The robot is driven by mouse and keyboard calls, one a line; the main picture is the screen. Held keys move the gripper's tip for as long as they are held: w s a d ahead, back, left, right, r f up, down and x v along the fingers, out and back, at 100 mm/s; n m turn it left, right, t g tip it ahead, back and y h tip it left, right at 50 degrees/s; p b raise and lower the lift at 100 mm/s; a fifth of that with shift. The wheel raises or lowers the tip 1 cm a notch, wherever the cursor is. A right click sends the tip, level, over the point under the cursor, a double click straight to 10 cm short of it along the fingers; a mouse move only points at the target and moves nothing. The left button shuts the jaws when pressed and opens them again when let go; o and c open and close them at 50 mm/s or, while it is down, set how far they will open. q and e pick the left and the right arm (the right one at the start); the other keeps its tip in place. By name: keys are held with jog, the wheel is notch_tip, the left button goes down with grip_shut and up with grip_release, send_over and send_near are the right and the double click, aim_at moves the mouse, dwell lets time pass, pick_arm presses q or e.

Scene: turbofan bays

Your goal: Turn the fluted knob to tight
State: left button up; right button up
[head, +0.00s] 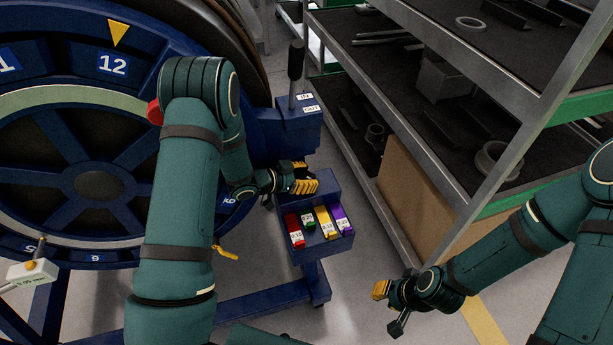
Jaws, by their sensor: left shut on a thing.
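My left gripper (303,180) reaches in from the left, beside the blue stand, just above the tray of coloured tags. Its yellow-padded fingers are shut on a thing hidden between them. I cannot make out a fluted knob in this view; what the fingers hold is too small and covered to name. My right gripper (387,308) hangs at the lower right over the floor. Its fingers are apart and it is empty.
A blue wheel (65,131) with numbered plates fills the left. A black lever (295,62) stands on a blue box (290,129) with two labels. The blue tray (323,247) holds several coloured tags. A metal shelf rack (457,68) stands at the right, with floor between.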

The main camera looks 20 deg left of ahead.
dwell(0.3)
pick_arm(q)
jog(key=o, duration=1.2)
jog(key=shift+w, duration=0.1)
